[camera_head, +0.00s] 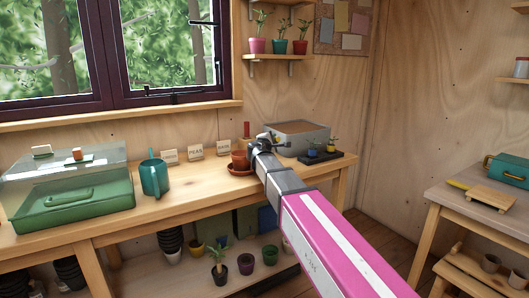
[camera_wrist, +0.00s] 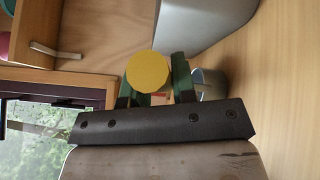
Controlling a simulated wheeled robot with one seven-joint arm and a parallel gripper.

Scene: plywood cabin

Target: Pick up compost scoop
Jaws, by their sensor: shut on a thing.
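My gripper (camera_head: 261,140) is over the workbench, beside the left end of the grey tub. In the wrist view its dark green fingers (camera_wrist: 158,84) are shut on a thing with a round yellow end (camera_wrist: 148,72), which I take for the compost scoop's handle. A grey metal rounded piece (camera_wrist: 210,82) shows just beyond one finger; I cannot tell whether it belongs to the scoop. In the head view my gripper and arm hide most of the held thing. The grey tub (camera_head: 296,147) holds brown compost.
A terracotta pot on a saucer (camera_head: 240,169) stands just left of my gripper, and a dark tray (camera_head: 318,158) with small pots right of it. A teal watering can (camera_head: 154,177) and green propagator (camera_head: 70,200) stand left. Small cards line the wall.

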